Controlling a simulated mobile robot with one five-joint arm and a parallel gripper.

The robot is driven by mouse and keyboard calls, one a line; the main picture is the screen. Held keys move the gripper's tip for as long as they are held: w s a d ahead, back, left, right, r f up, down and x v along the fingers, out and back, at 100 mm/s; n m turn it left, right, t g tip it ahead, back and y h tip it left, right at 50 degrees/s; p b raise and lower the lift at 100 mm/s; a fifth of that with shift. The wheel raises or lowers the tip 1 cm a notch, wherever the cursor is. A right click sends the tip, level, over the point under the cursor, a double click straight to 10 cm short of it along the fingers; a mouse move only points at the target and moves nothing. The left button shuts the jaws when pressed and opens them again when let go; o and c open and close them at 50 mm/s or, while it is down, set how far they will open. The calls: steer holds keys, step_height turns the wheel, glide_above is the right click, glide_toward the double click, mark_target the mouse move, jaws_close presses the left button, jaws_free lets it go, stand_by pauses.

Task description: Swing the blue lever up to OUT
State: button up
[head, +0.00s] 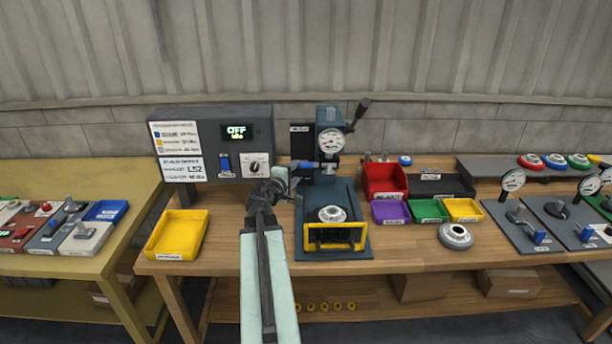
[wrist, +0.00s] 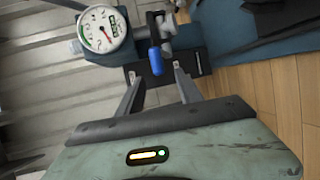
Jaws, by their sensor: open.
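The blue lever (wrist: 155,59) shows in the wrist view as a small blue handle hanging from a dark pivot beside the press gauge. In the head view it is a small blue bar (head: 303,165) at the left of the press column, partly behind my gripper. My gripper (wrist: 155,73) is open, with its two fingertips on either side of the lever's free end. I cannot tell whether they touch it. In the head view my gripper (head: 283,183) is just left of the press. The OUT marking is not readable.
The press (head: 331,140) has a round gauge and a yellow guard (head: 335,237) at its front. A control box (head: 212,145) reading OFF stands at the left, with a yellow tray (head: 177,236) below. Coloured bins, including a red bin (head: 384,181), stand right of the press.

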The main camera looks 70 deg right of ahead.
mark_target(303, 166)
steer(key=d, duration=0.2)
steer(key=d+f+b, duration=0.1)
steer(key=d, duration=0.5)
steer(key=shift+s+d+f, duration=0.1)
steer(key=shift+s+f, duration=0.05)
steer(key=shift+s, duration=0.2)
jaws_close()
stand_by(1.0)
